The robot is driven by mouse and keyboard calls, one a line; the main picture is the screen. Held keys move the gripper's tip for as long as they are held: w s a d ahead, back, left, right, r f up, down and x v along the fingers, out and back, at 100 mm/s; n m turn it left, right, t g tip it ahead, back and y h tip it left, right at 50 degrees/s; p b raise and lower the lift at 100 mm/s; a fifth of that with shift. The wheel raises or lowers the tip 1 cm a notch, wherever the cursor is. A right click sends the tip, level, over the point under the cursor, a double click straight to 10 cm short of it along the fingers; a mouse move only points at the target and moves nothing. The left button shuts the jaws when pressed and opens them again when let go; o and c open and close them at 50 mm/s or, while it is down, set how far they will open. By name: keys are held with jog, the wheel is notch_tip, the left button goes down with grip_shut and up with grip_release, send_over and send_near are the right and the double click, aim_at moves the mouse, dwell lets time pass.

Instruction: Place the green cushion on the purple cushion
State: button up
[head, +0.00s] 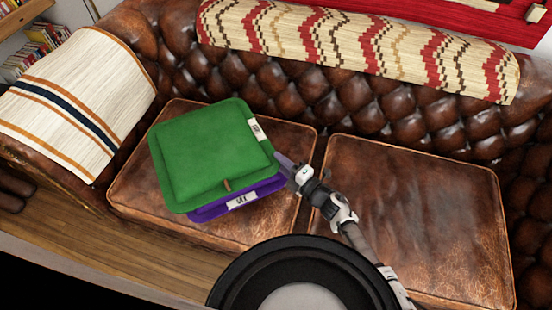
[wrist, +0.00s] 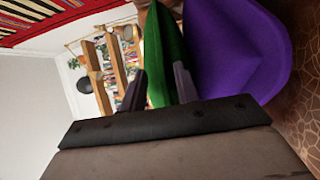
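The green cushion (head: 205,155) lies over the purple cushion (head: 235,200) on the left seat of the sofa. Only the purple cushion's front edge, with a white label, shows beneath it in the head view. My gripper (head: 284,162) is at the right edge of the green cushion. In the wrist view, the green cushion's edge (wrist: 158,60) fills the gap between my fingers (wrist: 160,85), and they look closed on it. The purple cushion (wrist: 235,55) is just to the right of the fingers there. How much the cushions touch is hidden.
The brown leather right seat (head: 420,220) is bare. A zigzag-patterned blanket (head: 360,45) covers the tufted backrest, and a striped cloth (head: 80,100) covers the left armrest. A wooden floor (head: 110,265) runs along the front.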

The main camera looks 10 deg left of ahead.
jog(key=b+v, duration=0.1)
jog(key=v, duration=0.8)
jog(key=shift+s+d, duration=0.15)
jog(key=shift+s, duration=0.05)
